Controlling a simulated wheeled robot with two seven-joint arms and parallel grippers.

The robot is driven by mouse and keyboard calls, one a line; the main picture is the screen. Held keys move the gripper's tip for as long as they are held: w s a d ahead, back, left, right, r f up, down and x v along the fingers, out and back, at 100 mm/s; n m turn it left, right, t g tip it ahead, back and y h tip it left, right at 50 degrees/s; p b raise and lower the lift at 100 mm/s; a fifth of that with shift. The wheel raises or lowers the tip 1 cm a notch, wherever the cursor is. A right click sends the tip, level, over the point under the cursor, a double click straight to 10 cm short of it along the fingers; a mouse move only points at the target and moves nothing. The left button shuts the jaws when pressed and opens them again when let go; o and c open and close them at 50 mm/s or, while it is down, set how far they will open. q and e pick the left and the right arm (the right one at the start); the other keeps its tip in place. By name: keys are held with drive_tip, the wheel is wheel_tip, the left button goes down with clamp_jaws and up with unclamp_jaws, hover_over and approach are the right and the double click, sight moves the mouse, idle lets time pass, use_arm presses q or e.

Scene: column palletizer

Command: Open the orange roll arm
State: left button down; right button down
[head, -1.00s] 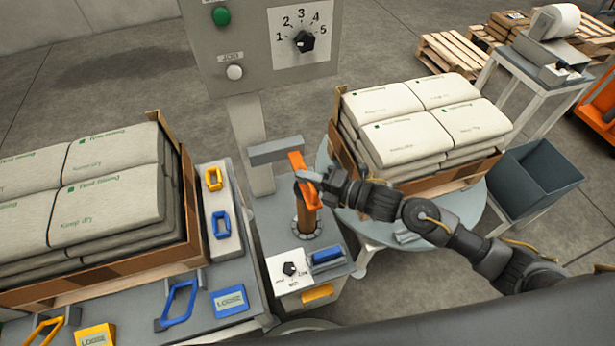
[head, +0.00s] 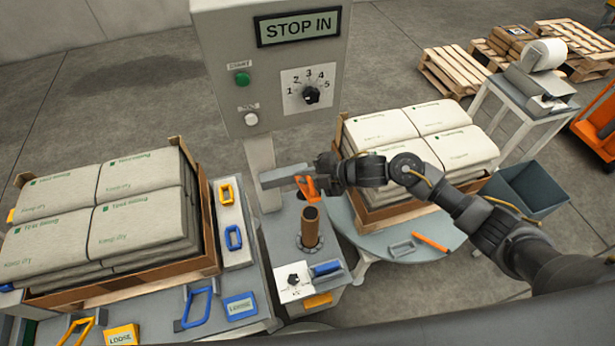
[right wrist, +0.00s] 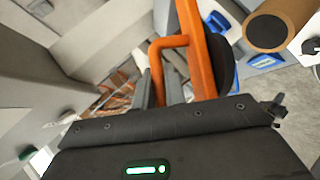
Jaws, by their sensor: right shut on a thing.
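The orange roll arm (head: 307,187) is beside the grey bracket (head: 284,178), at the back of the roll post. My right gripper (head: 322,168) is at its handle, shut on it. In the right wrist view the orange bar and its looped handle (right wrist: 158,55) run up from between my fingers (right wrist: 168,88). The brown roll core (head: 310,228) stands upright in front of the arm, its top uncovered; its round end also shows in the right wrist view (right wrist: 268,32). My left gripper is out of view.
A control panel (head: 215,75) reading "STOP IN" stands behind the bracket. Stacked bags sit on the left (head: 100,215) and right (head: 385,130). A round table (head: 375,245) holds a grey handle and an orange bar (head: 430,242). A blue bin (head: 530,190) is at right.

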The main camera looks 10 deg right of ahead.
drive_tip(key=shift+w+r, duration=0.15)
idle(0.3)
drive_tip(key=c, duration=1.5)
unclamp_jaws()
drive_tip(key=shift+o, duration=0.2)
drive_tip(key=shift+d+r, duration=0.2)
drive_tip(key=shift+d, duration=0.25)
drive_tip(key=b+v, duration=0.2)
drive_tip(key=v, duration=0.8)
drive_tip(key=shift+a+b, duration=0.15)
drive_tip(key=shift+b, duration=0.15)
